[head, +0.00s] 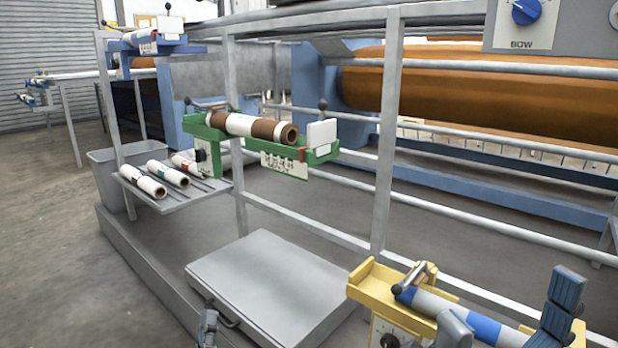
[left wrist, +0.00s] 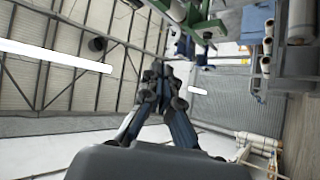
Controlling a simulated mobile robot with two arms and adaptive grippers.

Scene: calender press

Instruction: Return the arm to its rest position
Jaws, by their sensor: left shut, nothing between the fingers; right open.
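My left gripper (head: 208,328) shows only as a small dark part at the bottom edge of the head view. In the left wrist view (left wrist: 160,78) its fingers point away with tips together and nothing between them. My right gripper (head: 510,305) is open at the lower right of the head view. One blue-grey finger stands at the right of the yellow holder (head: 366,284) and the other is lower and left. A grey roll with a blue band (head: 484,325) lies in that holder, seen between the fingers. I cannot tell whether they touch it.
A green holder (head: 325,155) with a brown and white roll (head: 245,124) hangs on the grey railing (head: 388,130). A shelf (head: 213,190) holds white rolls. A grey box (head: 270,285) sits below. Large orange rollers (head: 480,95) lie behind the railing.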

